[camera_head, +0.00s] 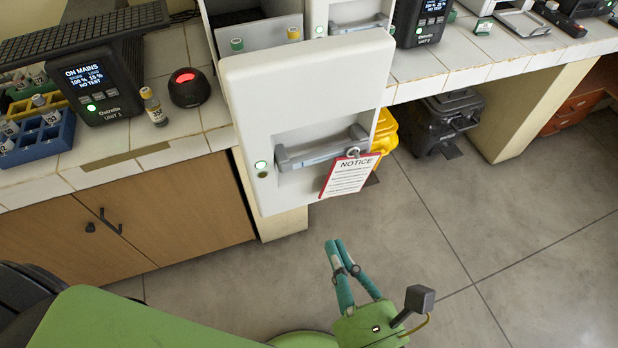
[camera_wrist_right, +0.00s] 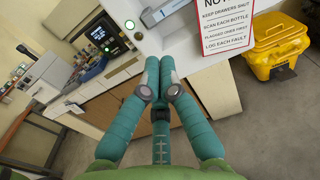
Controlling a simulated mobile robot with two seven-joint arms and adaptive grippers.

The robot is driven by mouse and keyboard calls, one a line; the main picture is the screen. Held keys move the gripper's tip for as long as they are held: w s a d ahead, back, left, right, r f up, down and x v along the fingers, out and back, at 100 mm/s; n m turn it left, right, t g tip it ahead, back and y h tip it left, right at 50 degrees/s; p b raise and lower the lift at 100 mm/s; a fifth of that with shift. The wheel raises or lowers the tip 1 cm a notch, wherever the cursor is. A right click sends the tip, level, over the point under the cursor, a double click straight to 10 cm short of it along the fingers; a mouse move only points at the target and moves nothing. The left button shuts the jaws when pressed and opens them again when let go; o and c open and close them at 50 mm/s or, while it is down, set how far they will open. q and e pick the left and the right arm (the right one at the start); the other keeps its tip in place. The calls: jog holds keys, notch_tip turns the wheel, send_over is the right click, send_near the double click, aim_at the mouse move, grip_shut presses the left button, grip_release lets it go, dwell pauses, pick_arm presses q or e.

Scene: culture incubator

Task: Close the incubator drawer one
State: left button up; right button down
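An incubator drawer with a white front (camera_head: 300,100) stands pulled out past the counter edge in the head view. It has a grey bar handle (camera_head: 322,148) and a small green light at its left. A red-edged notice (camera_head: 349,175) hangs at the handle's right end and also shows in the right wrist view (camera_wrist_right: 220,32). A green-capped bottle (camera_head: 237,46) and a yellow-capped bottle (camera_head: 293,34) show inside the drawer. My right gripper (camera_head: 336,243) is shut and empty, below and in front of the drawer front, apart from it. My left gripper is not in view.
A second drawer front (camera_head: 352,12) behind looks shut. Left on the tiled counter are a display unit (camera_head: 103,95), a black puck with a red light (camera_head: 189,87), a small bottle (camera_head: 153,105) and a blue rack (camera_head: 38,138). A yellow bin (camera_head: 386,131) stands under the counter. The floor ahead is clear.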

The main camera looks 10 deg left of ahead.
aim_at(299, 166)
jog(key=p+x, duration=0.3)
jog(key=x, duration=0.9)
jog(key=shift+w+a+p, duration=0.15)
jog(key=shift+w+p, duration=0.1)
jog(key=shift+p, duration=0.05)
jog(key=shift+w+a, duration=0.4)
jog(key=shift+w, duration=0.15)
